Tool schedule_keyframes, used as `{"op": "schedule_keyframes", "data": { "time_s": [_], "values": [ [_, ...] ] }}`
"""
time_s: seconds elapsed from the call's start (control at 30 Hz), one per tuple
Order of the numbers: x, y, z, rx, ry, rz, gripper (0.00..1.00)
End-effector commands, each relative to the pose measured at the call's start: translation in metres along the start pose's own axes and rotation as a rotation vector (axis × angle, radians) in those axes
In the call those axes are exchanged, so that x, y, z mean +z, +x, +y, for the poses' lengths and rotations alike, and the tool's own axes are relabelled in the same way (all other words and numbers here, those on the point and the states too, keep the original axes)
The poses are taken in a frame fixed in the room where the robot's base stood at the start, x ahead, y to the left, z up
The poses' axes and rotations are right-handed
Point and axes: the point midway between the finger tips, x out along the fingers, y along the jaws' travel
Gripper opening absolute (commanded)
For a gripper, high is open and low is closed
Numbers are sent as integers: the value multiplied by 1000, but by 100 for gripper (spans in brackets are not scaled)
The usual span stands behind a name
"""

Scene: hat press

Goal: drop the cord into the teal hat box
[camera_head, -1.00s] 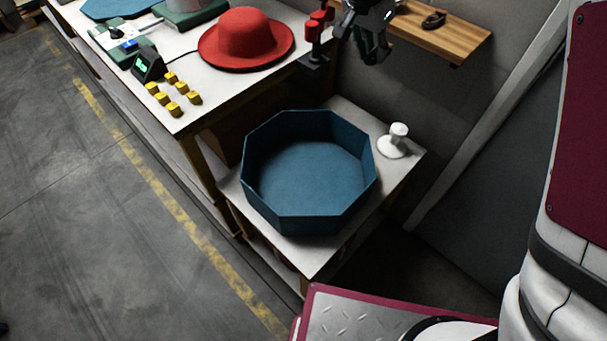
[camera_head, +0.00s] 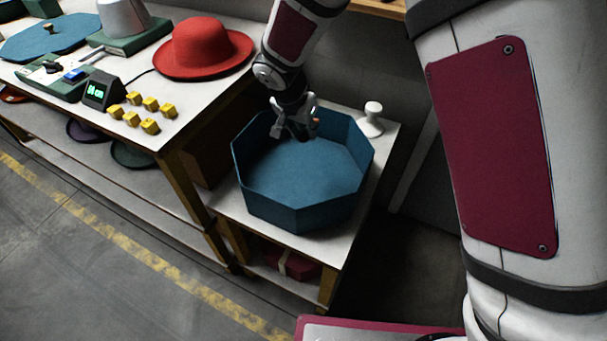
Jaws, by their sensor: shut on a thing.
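The teal hat box (camera_head: 300,208), an open eight-sided box, stands on a low white-topped stand. My gripper (camera_head: 293,133) points down at the box's back left part, seemingly over or within its opening; its exact height is unclear. The gripper is shut on the cord, which is mostly hidden by the fingers. Only a small orange-brown bit shows at the gripper's right side, and I cannot tell for sure that it is the cord. The visible box floor is empty.
A white knobbed piece (camera_head: 372,120) stands behind the box at right. The workbench (camera_head: 190,100) at left holds a red hat (camera_head: 204,46), several yellow blocks (camera_head: 131,118) and a small display (camera_head: 101,91). A red box (camera_head: 291,263) lies on the stand's lower shelf.

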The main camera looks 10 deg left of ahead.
Motion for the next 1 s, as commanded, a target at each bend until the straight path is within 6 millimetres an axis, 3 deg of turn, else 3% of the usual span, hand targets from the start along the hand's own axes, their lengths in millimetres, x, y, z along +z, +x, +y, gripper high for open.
{"op": "schedule_keyframes", "data": {
  "time_s": [0.4, 0.83, 0.87, 0.9, 0.93, 1.0],
  "values": [
    [16, 41, 0, 1, -1, 0, 10],
    [19, 46, 0, 1, 0, 0, 10],
    [19, 46, 0, 1, 0, 0, 31],
    [19, 46, 0, 1, 0, 0, 40],
    [19, 46, 0, 1, 0, 0, 47],
    [19, 46, 0, 1, 0, 0, 48]
  ]
}}
